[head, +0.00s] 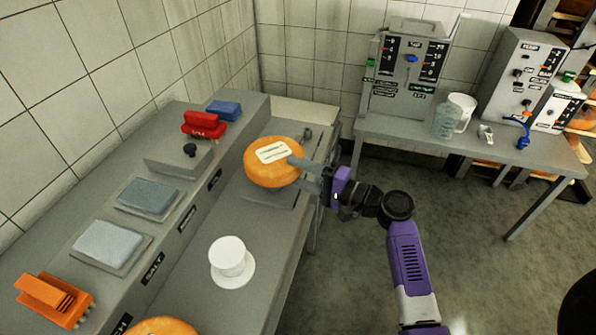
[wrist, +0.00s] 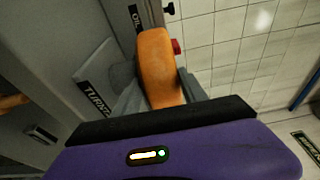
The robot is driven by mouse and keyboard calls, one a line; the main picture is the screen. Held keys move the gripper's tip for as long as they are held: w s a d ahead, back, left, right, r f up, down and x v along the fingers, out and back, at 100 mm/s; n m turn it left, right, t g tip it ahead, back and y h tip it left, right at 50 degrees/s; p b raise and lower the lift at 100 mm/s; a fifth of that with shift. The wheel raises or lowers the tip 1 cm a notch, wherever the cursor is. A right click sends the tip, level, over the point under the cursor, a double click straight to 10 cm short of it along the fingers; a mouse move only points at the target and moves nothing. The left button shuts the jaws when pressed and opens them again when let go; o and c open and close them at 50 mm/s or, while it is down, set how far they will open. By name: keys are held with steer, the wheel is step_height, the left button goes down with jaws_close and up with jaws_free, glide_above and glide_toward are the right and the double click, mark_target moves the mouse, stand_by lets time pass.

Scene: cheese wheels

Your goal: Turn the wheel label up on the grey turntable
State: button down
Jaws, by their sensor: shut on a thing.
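An orange cheese wheel (head: 258,174) lies roughly flat at the back of the left bench, with a white label (head: 272,152) facing up. My gripper (head: 300,169) reaches it from the right and is shut on its rim. In the wrist view the wheel (wrist: 158,65) stands edge-on between my two fingers (wrist: 160,95). The grey turntable (wrist: 121,76) shows beside the wheel's left face, by a plate lettered "TURN". The wheel hides most of it in the head view. I cannot tell whether the wheel touches it.
A white stacked round piece (head: 232,262) stands nearer on the bench. Another orange wheel (head: 160,327) is at the bottom edge. A raised ledge holds blue pads (head: 148,197), an orange block (head: 55,298) and a red block (head: 204,124). A second bench (head: 460,147) stands right, past open floor.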

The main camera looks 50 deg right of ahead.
stand_by(0.7)
steer(key=c, duration=0.6)
jaws_free()
steer(key=shift+f, duration=0.1)
steer(key=shift+o, duration=0.2)
steer(key=shift+f+b, duration=0.3)
steer(key=s+d+b, duration=0.1)
steer(key=s, duration=0.6)
steer(key=shift+s+r+b, duration=0.2)
steer(key=shift+s+b, duration=0.1)
steer(key=shift+s, duration=0.05)
